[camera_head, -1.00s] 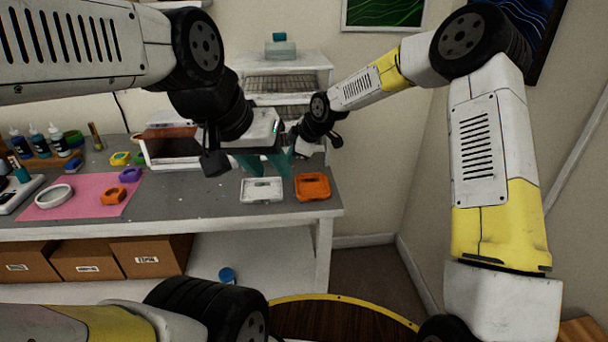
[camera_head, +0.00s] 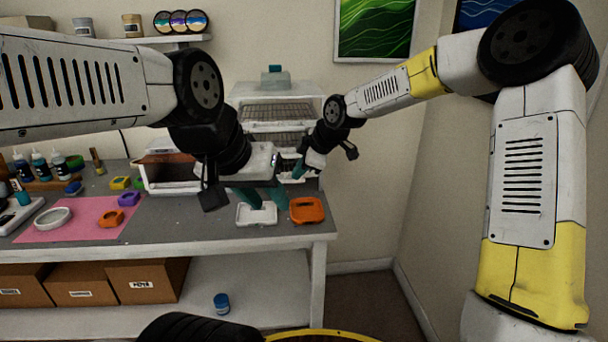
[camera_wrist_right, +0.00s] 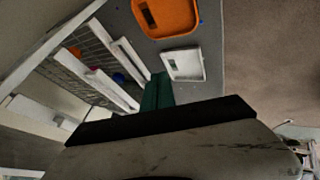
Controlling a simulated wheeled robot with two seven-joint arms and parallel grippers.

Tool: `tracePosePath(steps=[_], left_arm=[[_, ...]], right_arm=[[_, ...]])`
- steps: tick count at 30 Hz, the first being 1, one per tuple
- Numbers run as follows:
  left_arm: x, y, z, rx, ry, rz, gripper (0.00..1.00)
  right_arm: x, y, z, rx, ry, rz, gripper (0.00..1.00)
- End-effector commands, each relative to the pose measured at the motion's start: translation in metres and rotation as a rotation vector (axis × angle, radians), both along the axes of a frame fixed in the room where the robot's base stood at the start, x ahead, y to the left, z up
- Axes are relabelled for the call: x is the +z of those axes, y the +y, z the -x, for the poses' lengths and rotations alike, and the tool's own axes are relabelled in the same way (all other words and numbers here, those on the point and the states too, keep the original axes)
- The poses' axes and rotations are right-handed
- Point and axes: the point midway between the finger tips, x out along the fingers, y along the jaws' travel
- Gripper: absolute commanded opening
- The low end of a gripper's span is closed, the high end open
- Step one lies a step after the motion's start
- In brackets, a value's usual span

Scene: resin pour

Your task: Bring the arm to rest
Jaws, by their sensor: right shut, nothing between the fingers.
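My left gripper (camera_head: 264,199) is the lower one in the head view. Its two teal fingers point down, spread apart with nothing visible between them, and their tips overlap the white tray (camera_head: 244,217) in the picture. I cannot tell whether they touch it. My right gripper (camera_head: 299,170) is farther back and slightly higher in the picture, in front of the wire-shelf rack, with its teal fingers shut and empty. In the right wrist view its teal fingers (camera_wrist_right: 157,92) are together, near the white tray (camera_wrist_right: 184,65) in the picture.
An orange tray (camera_head: 307,210) lies right of the white tray near the table's right end. The white rack (camera_head: 278,90) stands behind. Floor right of the table is clear.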

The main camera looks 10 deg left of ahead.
Motion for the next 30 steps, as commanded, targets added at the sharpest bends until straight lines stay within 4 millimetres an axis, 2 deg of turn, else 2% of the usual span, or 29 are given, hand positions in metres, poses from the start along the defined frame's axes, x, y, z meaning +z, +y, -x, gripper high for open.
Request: tracePosePath(steps=[5,8,11,17,21,25,30], left_arm=[[0.000,0.000,0.000,0.000,0.000,0.000,0.36],[0.000,0.000,0.000,0.000,0.000,0.000,0.36],[0.000,0.000,0.000,0.000,0.000,0.000,0.36],[0.000,0.000,0.000,0.000,0.000,0.000,0.36],[0.000,0.000,0.000,0.000,0.000,0.000,0.36],[0.000,0.000,0.000,0.000,0.000,0.000,0.36],[0.000,0.000,0.000,0.000,0.000,0.000,0.36]], right_arm=[[0.015,-0.021,0.012,-0.063,0.014,0.025,0.00],[0.031,-0.053,0.029,-0.178,0.041,0.051,0.00],[0.051,-0.095,0.055,-0.345,0.076,0.065,0.00],[0.087,-0.175,0.118,-0.716,0.149,0.011,0.00],[0.104,-0.223,0.172,-0.974,0.210,-0.093,0.00],[0.110,-0.256,0.223,-1.191,0.283,-0.227,0.00],[0.106,-0.278,0.273,-1.382,0.382,-0.391,0.00]])
